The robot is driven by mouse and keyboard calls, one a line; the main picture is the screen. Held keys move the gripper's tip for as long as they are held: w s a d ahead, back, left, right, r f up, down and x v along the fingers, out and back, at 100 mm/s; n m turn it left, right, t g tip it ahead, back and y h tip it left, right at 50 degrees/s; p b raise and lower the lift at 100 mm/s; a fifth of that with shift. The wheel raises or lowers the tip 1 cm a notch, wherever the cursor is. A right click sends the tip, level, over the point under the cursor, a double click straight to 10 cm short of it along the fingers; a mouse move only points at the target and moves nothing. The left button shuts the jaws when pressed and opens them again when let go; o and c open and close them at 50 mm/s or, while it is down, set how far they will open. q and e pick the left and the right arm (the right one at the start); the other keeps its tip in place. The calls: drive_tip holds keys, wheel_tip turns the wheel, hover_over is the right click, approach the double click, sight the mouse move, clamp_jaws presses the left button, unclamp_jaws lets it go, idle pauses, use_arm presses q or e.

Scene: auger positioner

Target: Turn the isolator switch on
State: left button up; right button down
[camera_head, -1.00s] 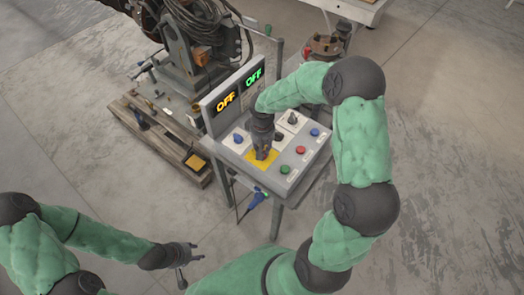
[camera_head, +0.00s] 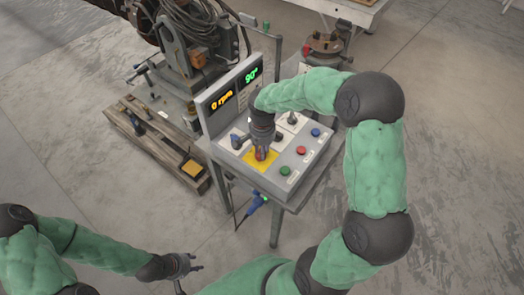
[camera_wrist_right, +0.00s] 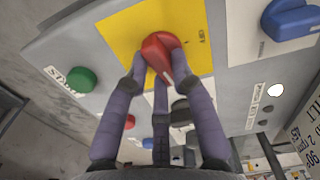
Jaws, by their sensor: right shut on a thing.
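The isolator switch is a red knob (camera_wrist_right: 163,52) on a yellow plate (camera_wrist_right: 118,36) of the control panel. The knob also shows in the head view (camera_head: 261,153), partly covered by my right gripper. My right gripper (camera_wrist_right: 160,68) comes down from above with its fingers shut around the knob. The panel's yellow display (camera_head: 222,101) reads "0 rpm" and its green display (camera_head: 251,75) reads "90°". My left gripper (camera_head: 194,264) hangs at lower left, away from the panel, with its fingers apart and empty.
The panel also has a green button (camera_head: 285,170), a red button (camera_head: 301,150), a blue button (camera_head: 315,132) and a blue knob (camera_wrist_right: 290,19) close to my right fingers. A machine on a wooden pallet (camera_head: 150,150) stands behind left. The floor at right is clear.

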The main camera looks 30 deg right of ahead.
drive_tip(key=shift+m+b, duration=0.35)
drive_tip(key=shift+m, duration=0.75)
drive_tip(key=c, duration=1)
unclamp_jaws()
drive_tip(key=shift+c, duration=0.2)
wheel_tip(320, 180, up, 12)
drive_tip(key=shift+f, duration=0.1)
